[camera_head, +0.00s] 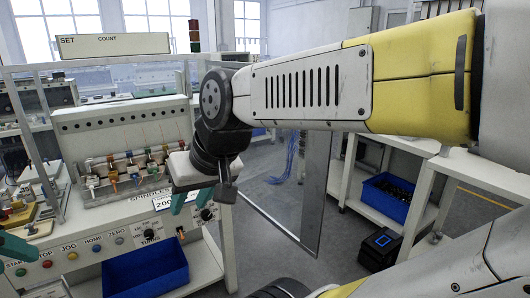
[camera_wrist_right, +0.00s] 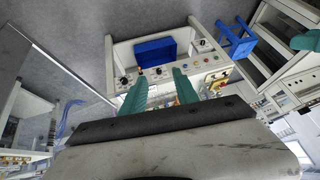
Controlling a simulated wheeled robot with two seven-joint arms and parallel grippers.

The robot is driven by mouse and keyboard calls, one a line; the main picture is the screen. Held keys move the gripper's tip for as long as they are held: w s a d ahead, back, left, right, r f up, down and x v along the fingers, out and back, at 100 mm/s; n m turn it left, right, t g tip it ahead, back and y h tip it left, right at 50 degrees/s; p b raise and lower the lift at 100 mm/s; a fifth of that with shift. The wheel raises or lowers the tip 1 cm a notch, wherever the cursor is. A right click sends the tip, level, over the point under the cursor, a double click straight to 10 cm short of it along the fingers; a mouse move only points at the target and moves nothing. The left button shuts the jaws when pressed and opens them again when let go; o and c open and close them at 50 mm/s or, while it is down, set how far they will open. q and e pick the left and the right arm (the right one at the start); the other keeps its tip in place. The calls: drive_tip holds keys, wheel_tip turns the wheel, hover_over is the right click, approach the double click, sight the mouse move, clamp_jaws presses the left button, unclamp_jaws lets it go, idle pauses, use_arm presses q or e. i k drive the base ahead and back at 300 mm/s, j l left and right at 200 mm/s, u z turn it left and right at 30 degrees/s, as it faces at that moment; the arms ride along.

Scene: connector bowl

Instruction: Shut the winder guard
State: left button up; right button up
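The winder (camera_head: 130,130) is a pale machine with a row of spindles and a panel of buttons and knobs. Its guard (camera_head: 322,190) looks like a clear framed panel, swung out to the right of the machine and standing open. My right arm crosses in front of the guard's upper part. My right gripper (camera_head: 192,200) hangs over the winder's front right, left of the guard and apart from it. In the right wrist view its green fingers (camera_wrist_right: 159,74) are spread and empty. My left gripper (camera_head: 14,246) shows only partly at the left edge; its opening is unclear.
A blue bin (camera_head: 146,272) sits below the winder's control panel. At right, a white shelf holds another blue bin (camera_head: 388,198), and a dark box (camera_head: 380,248) stands on the floor. Blue cables hang behind the guard. Floor around the guard is mostly clear.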

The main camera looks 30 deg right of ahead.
sight(319, 146)
drive_tip(key=k+l+u, duration=0.1)
drive_tip(key=l, duration=0.3)
drive_tip(key=k+l, duration=0.2)
drive_tip(key=l, duration=0.2)
drive_tip(key=k+l+u, duration=0.15)
drive_tip(key=l, duration=0.25)
drive_tip(key=k+l, duration=0.2)
drive_tip(key=l, duration=0.2)
drive_tip(key=k+l+u, duration=0.15)
drive_tip(key=l, duration=0.25)
drive_tip(key=k+l, duration=0.1)
drive_tip(key=l, duration=0.75)
drive_tip(key=k+l, duration=0.15)
drive_tip(key=l, duration=0.25)
drive_tip(key=k, duration=0.4)
drive_tip(key=i+l+u, duration=0.15)
drive_tip(key=i, duration=0.25)
